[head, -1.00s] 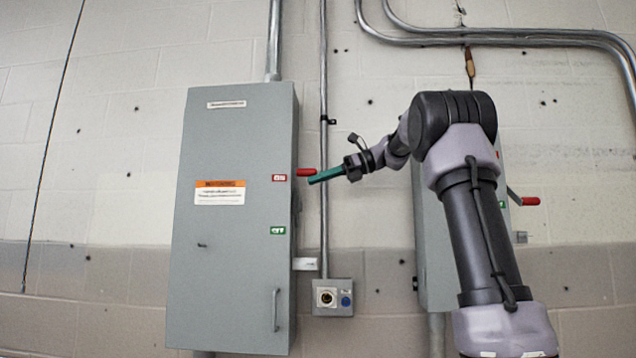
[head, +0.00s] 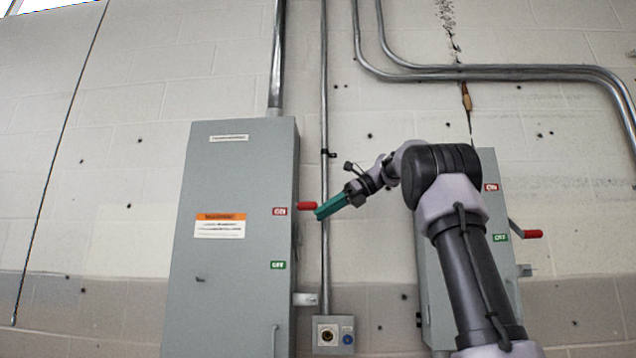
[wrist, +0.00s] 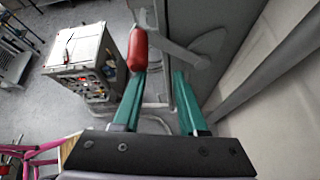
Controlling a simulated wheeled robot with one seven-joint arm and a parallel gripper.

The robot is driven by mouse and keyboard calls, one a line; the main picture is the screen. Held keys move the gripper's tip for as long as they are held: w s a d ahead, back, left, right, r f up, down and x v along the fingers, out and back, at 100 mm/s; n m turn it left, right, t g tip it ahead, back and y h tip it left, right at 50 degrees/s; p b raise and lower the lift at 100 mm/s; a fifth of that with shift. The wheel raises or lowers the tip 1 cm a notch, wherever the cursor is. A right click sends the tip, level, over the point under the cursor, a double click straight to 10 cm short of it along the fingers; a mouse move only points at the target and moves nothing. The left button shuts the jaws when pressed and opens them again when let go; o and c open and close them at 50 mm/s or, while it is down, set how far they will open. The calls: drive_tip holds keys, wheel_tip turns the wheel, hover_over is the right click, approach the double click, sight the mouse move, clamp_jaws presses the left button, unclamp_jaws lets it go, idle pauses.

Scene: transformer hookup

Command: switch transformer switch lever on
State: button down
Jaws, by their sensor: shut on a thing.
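The switch lever has a red handle (head: 307,206) on the right side of the left grey box (head: 228,290). The handle is level with the red ON label (head: 279,211), above the green OFF label (head: 278,265). My gripper (head: 320,213), with green fingers, is at the handle's right end. In the wrist view, the red handle (wrist: 138,48) is at the tip of the left finger, and its grey arm runs right past the fingers (wrist: 160,76). My gripper is shut on the lever; the exact contact is hard to see.
A second grey box (head: 492,215) stands at right, partly behind my arm, with its own red-handled lever (head: 533,234) near its OFF label.

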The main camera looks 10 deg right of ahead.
drive_tip(key=r+y, duration=0.1)
drive_tip(key=r, duration=0.2)
drive_tip(key=s+a+r+y, duration=0.1)
drive_tip(key=r, duration=0.2)
drive_tip(key=a+r, duration=0.1)
drive_tip(key=r, duration=0.2)
drive_tip(key=shift+s+a+n+y, duration=0.25)
drive_tip(key=shift+s+n+y, duration=0.1)
drive_tip(key=shift+n+y, duration=0.05)
drive_tip(key=c, duration=1.5)
unclamp_jaws()
drive_tip(key=shift+r, duration=0.2)
drive_tip(key=shift+w+d, duration=0.1)
drive_tip(key=shift+d, duration=0.2)
clamp_jaws()
drive_tip(key=s+d+f+n+t+h, duration=0.1)
drive_tip(key=s+f+n+h, duration=0.3)
drive_tip(key=s+f, duration=0.5)
drive_tip(key=s+d+f+n+t+h, duration=0.1)
drive_tip(key=s+f+n+h, duration=0.3)
drive_tip(key=f, duration=1.3)
drive_tip(key=s+d+f+n+t+h, duration=0.1)
drive_tip(key=s+d+f+n+h, duration=0.1)
drive_tip(key=s+f+n, duration=0.9)
drive_tip(key=s+f+h, duration=0.1)
drive_tip(key=s+f, duration=0.1)
drive_tip(key=s, duration=0.2)
drive_tip(key=shift+t+h, duration=0.4)
drive_tip(key=shift+a, duration=0.15)
